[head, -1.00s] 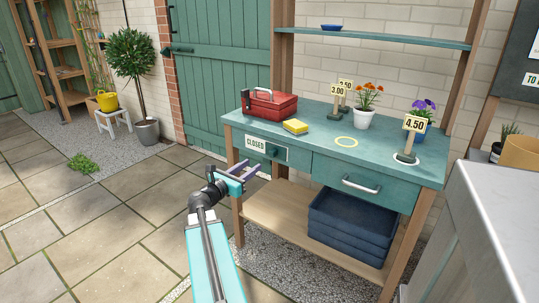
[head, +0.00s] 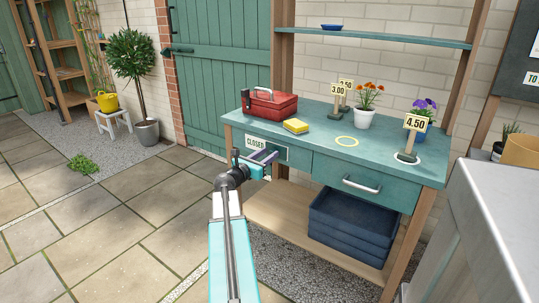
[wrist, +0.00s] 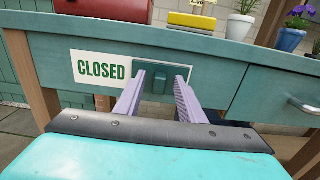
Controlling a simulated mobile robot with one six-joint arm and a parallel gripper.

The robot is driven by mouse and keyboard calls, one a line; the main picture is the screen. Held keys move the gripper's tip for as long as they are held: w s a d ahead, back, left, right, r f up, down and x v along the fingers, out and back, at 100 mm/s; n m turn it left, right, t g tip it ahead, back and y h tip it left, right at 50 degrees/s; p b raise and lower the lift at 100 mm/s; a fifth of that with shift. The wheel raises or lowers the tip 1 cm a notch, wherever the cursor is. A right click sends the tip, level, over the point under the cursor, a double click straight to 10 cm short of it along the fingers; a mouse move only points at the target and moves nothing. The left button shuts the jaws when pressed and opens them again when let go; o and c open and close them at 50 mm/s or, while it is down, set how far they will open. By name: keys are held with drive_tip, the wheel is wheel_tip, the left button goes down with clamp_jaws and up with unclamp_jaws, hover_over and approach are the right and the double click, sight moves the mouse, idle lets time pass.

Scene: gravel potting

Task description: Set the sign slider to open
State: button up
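The sign (wrist: 103,68) on the front of the potting bench reads CLOSED in green letters on white; it also shows in the head view (head: 256,147). The dark green slider knob (wrist: 158,82) is at the sign's right end, beside the lettering. My gripper (wrist: 159,88) is open, its two lilac fingers pointing at the bench front on either side of the knob. I cannot tell whether the fingertips touch the panel. In the head view, my gripper (head: 268,157) is in front of the sign's right part and hides the knob.
On the bench top (head: 318,137) stand a red toolbox (head: 270,104), a yellow sponge (head: 295,126), potted flowers and price signs. A drawer handle (head: 361,186) sticks out to the right of the sign. Blue crates (head: 350,225) stand on the lower shelf.

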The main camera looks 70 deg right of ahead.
drive_tip(key=shift+x, duration=0.85)
drive_tip(key=shift+c, duration=0.2)
clamp_jaws()
